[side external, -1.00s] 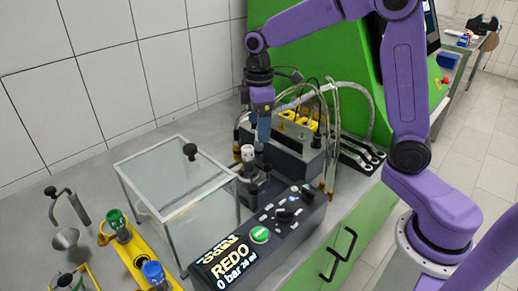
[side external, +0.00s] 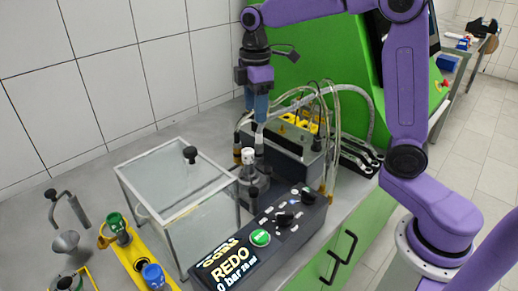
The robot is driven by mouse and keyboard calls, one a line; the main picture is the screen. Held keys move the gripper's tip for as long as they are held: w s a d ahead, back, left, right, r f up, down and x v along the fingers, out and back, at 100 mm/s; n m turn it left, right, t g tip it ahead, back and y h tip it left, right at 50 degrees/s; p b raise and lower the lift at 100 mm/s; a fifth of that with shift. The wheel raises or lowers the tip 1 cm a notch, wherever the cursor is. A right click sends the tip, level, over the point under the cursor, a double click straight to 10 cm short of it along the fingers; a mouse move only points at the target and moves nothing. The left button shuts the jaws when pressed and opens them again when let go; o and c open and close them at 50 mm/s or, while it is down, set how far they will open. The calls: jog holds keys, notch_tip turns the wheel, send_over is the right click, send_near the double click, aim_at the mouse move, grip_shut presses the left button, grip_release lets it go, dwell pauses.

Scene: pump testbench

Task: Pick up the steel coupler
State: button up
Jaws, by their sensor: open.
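A small pale metallic cylinder (side external: 248,156), which looks like the steel coupler, stands upright on a dark round pump fitting (side external: 250,178) between the glass box and the black control panel. My gripper (side external: 260,140) points straight down, open, with its blue fingers just right of the cylinder's top in the picture. The fingers overlap each other in this view, so I cannot tell the exact gap to the cylinder. I see nothing held between them.
A glass box (side external: 180,185) with a black knob stands close on the left. The control panel (side external: 262,235) reads REDO and 0 bar. Hoses (side external: 335,125) and a dark block (side external: 285,140) lie behind and right. A yellow holder (side external: 130,255) with green and blue fittings is front left.

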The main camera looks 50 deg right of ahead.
notch_tip(320, 180, up, 4)
jog(key=n, duration=0.2)
send_over(259, 142)
jog(key=f, duration=1.1)
jog(key=shift+w+a+f, duration=0.15)
jog(key=shift+w+a, duration=0.1)
jog(key=shift+w, duration=0.05)
jog(key=shift+s+d+f, duration=0.1)
jog(key=shift+s+f, duration=0.05)
jog(key=shift+f, duration=1.2)
jog(key=shift+s+d+f, duration=0.1)
jog(key=shift+s+f, duration=0.05)
jog(key=shift+f, duration=1.2)
grip_shut()
